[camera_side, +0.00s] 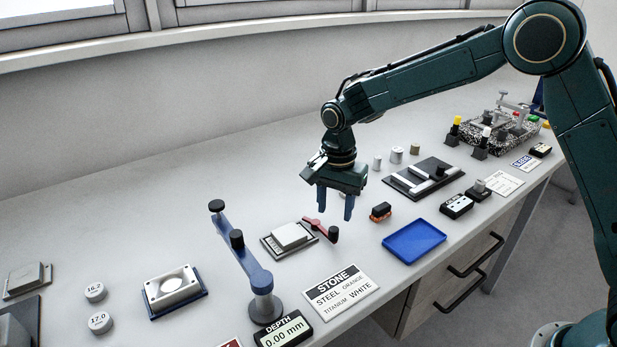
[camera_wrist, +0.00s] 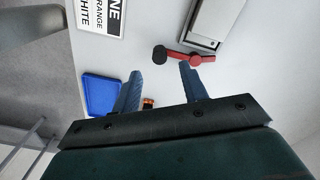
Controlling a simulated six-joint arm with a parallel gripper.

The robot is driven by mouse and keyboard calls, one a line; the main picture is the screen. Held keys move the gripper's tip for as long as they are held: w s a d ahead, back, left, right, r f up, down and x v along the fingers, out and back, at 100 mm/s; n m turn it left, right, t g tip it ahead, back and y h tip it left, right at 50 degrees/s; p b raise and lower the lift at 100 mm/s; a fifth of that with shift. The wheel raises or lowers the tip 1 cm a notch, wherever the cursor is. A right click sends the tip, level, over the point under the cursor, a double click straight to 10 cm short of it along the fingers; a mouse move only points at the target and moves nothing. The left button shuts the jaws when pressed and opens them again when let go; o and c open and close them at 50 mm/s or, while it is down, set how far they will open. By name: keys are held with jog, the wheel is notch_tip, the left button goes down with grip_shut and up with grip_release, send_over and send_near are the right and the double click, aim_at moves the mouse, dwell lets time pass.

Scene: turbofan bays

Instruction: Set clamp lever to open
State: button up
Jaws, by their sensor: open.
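The clamp lever is most likely the red lever (camera_side: 322,229) with a dark round knob, beside a light block on a dark base (camera_side: 289,238) near the middle of the bench. In the wrist view the red lever (camera_wrist: 184,56) lies just beyond my fingertips, its black knob at the left end, next to the grey block fixture (camera_wrist: 213,22). My gripper (camera_side: 335,204) is above the bench, fingers pointing down, over and slightly behind the lever in the side view. Its two blue fingers (camera_wrist: 163,70) are apart and empty. No contact with the lever shows.
A blue arm on a post (camera_side: 262,282) stands left of the lever. A blue tray (camera_side: 414,239), a small orange-and-black item (camera_side: 380,212) and a STONE sign (camera_side: 340,290) lie nearby. A black plate with grey bars (camera_side: 424,178) is further right.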

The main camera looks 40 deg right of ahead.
notch_tip(320, 180, up, 8)
dwell(0.4)
jog(key=shift+r, duration=0.1)
jog(key=s+d+r+n+t, duration=0.1)
jog(key=s+d+r+n, duration=0.3)
jog(key=s, duration=0.3)
jog(key=s+d+r+n+t, duration=0.2)
jog(key=s+d+r, duration=0.1)
jog(key=s+r, duration=0.45)
jog(key=s+d+f+n+t, duration=0.1)
jog(key=s+d+n, duration=0.1)
jog(key=s, duration=0.6)
jog(key=s+d+f+n+t, duration=0.1)
jog(key=s+n, duration=0.3)
jog(key=s, duration=0.4)
jog(key=shift+s+d+f+t, duration=0.2)
jog(key=shift+d+f+t, duration=0.1)
jog(key=shift+d+f, duration=0.25)
dwell(0.4)
